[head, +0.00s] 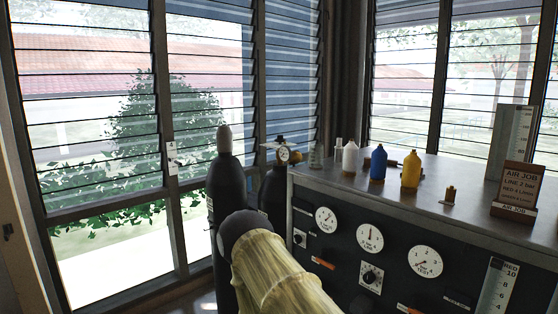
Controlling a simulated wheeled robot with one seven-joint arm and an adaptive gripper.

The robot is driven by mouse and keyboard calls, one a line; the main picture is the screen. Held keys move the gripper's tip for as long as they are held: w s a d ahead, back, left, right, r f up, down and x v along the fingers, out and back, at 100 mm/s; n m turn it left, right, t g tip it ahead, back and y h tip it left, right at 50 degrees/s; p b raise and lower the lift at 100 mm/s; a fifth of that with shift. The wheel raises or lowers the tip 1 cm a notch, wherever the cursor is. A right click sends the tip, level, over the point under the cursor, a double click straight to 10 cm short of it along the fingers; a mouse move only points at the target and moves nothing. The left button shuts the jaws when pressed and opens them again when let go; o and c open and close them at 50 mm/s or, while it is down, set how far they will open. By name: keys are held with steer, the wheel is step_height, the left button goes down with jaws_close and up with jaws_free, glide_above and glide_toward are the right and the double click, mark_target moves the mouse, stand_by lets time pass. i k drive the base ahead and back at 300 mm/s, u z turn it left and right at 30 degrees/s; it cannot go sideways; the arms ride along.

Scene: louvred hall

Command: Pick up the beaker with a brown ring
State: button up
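A small clear glass vessel (315,157) stands at the far left end of the grey cabinet top. It looks like a beaker or flask, but it is too small and dim to tell whether it has a brown ring. A pale narrow vessel (338,151) stands just right of it, partly beside a white bottle. No brown ring can be made out clearly on either. My arm, in a yellowish sleeve, rises from the bottom middle in front of the cabinet. My gripper cannot be seen.
On the cabinet top (455,220) stand white (350,159), blue (378,166) and yellow (411,171) bottles, a small brass piece (450,196) and a brown sign (518,188). Dark gas cylinders (226,170) stand left of the cabinet, by louvred windows. The top's front middle is mostly clear.

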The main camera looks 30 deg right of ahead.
mark_target(316, 151)
steer(key=u, duration=2.6)
steer(key=k, duration=1.55)
steer(key=z, duration=2.35)
steer(key=i, duration=1)
